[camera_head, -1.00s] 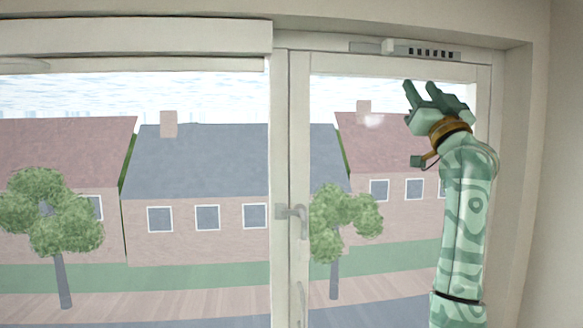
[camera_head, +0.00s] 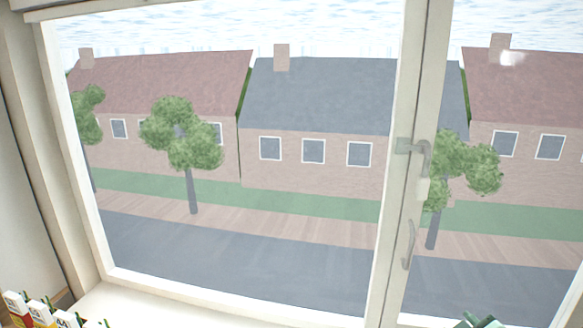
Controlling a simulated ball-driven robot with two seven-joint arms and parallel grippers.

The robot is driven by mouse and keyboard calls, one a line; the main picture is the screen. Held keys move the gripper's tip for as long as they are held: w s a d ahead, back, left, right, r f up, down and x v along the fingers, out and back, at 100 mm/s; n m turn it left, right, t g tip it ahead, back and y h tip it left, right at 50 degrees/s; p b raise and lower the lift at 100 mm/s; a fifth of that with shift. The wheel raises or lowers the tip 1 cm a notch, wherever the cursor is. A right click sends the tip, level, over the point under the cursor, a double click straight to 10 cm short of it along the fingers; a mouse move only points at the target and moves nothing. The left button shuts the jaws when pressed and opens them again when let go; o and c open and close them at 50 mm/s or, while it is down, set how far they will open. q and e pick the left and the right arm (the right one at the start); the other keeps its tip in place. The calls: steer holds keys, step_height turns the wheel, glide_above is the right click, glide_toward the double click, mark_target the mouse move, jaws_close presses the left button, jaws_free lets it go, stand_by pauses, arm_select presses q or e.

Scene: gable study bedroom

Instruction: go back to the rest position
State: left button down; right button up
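A small pale green piece of my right gripper (camera_head: 482,321) shows at the bottom edge, right of centre. Most of it is cut off by the frame, so its fingers cannot be judged open or shut. It appears in front of the lower part of the right window pane. Nothing is seen held in it. My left gripper is not in view.
A large white-framed window (camera_head: 110,262) fills the view. A pale sill (camera_head: 150,305) runs along the bottom. Several small white-labelled items (camera_head: 40,312) stand at the bottom left.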

steer(key=s+a+f+g, duration=0.1)
steer(key=s+f+g, duration=0.15)
steer(key=s, duration=0.35)
steer(key=s+a+f+n+g+h, duration=0.1)
steer(key=s+f, duration=0.3)
steer(key=s, duration=0.3)
steer(key=s+f+g, duration=0.2)
steer(key=s+f, duration=0.1)
steer(key=s, duration=0.3)
steer(key=s+a+f+g+y+b, duration=0.1)
steer(key=s+a+f+b, duration=0.2)
steer(key=f, duration=1.5)
steer(key=s+a+f+g+y+b, duration=0.15)
steer(key=f+b, duration=0.45)
steer(key=f, duration=1.2)
steer(key=s+f+m+g+y+b, duration=0.2)
steer(key=s+f+b, duration=0.5)
steer(key=s+f, duration=1.2)
step_height(320, 180, down, 4)
steer(key=shift+a+r+m+g, duration=0.15)
steer(key=shift+r+m+g, duration=0.05)
steer(key=shift+m+g, duration=0.55)
steer(key=shift+s, duration=0.2)
